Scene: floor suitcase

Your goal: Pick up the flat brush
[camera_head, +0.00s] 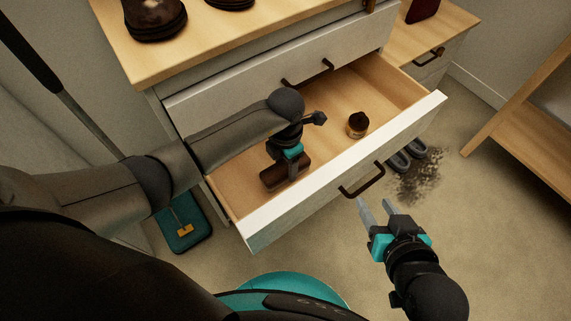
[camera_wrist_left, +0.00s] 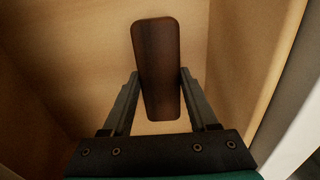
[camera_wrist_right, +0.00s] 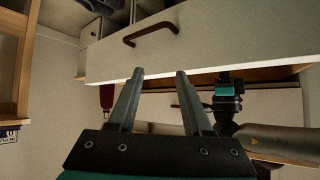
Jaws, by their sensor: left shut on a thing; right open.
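The flat brush (camera_head: 286,174) is a dark brown block with rounded ends. It lies in the left part of the open drawer. My left gripper (camera_head: 288,162) reaches down into the drawer from above and is shut on the brush. In the left wrist view, the brush (camera_wrist_left: 158,66) sits between the two fingers (camera_wrist_left: 158,92), which touch its long sides. Whether it still rests on the drawer floor I cannot tell. My right gripper (camera_head: 376,208) is open and empty, outside the drawer in front of its handle; its fingers (camera_wrist_right: 157,95) also show in the right wrist view.
The open drawer (camera_head: 347,174) also holds a small round jar (camera_head: 357,124). A teal dustpan (camera_head: 184,222) lies left of the dresser. Brown shoes (camera_head: 155,18) stand on the dresser top.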

